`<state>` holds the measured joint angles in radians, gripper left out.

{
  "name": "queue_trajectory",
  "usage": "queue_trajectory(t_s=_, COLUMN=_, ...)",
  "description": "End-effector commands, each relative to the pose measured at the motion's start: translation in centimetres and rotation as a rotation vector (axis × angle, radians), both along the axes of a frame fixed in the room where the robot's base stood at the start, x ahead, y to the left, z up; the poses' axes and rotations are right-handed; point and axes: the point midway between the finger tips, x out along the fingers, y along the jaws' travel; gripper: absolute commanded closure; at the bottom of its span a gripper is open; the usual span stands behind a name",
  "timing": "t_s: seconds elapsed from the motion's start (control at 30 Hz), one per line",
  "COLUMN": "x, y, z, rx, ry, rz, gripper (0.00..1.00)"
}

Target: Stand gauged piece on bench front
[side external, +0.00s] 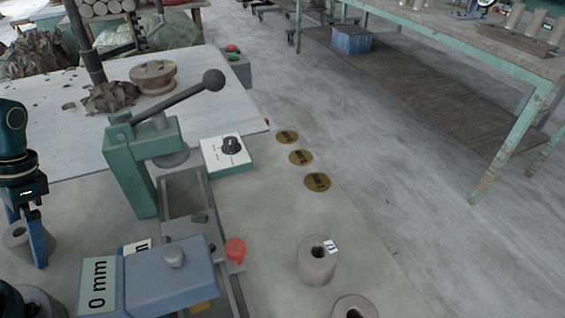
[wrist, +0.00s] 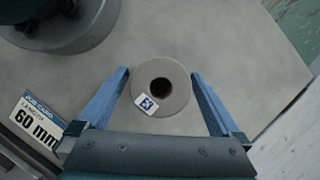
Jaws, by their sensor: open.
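A grey clay cylinder (wrist: 175,95) with a dark central hole and a small white label stands upright on the bench in the wrist view. My gripper (wrist: 158,76) is open, with one blue finger on each side of this cylinder. Slim gaps seem to show beside it, but contact is hard to judge. In the side view my gripper (side external: 36,238) is at the left edge, pointing down. A cylinder (side external: 13,240) there is partly hidden by a blue finger. Another labelled cylinder (side external: 318,262) stands at the bench's front right, with one more (side external: 354,308) cut off by the frame.
A green lever press (side external: 135,160) and a blue gauge block (side external: 170,275) with a "mm" sign (side external: 99,284) stand mid-bench. A white dial box (side external: 229,155) and three brass discs (side external: 301,157) lie beyond. The bench between discs and front cylinders is clear. A "60 mm" sign (wrist: 38,122) shows in the wrist view.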

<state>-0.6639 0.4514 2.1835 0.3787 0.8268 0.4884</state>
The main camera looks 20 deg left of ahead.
Motion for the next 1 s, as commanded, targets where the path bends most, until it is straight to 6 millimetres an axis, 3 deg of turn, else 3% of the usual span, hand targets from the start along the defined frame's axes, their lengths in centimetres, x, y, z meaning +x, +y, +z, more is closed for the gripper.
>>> queue_trajectory(t_s=0.07, x=0.0, y=0.0, z=0.0, rx=0.000, ry=0.000, rz=0.000, gripper=0.00)
queue_trajectory(t_s=0.3, x=0.0, y=0.0, z=0.0, rx=0.001, ry=0.000, rz=0.000, gripper=0.92)
queue_trajectory(t_s=0.33, x=0.0, y=0.0, z=0.0, rx=0.001, ry=0.000, rz=0.000, gripper=0.99)
queue_trajectory(t_s=0.67, x=0.1, y=0.1, z=0.7, rx=0.004, ry=-0.003, rz=-0.001, gripper=1.00)
queue_trajectory(t_s=1.0, x=0.2, y=0.1, z=6.3, rx=0.007, ry=-0.009, rz=0.000, gripper=1.00)
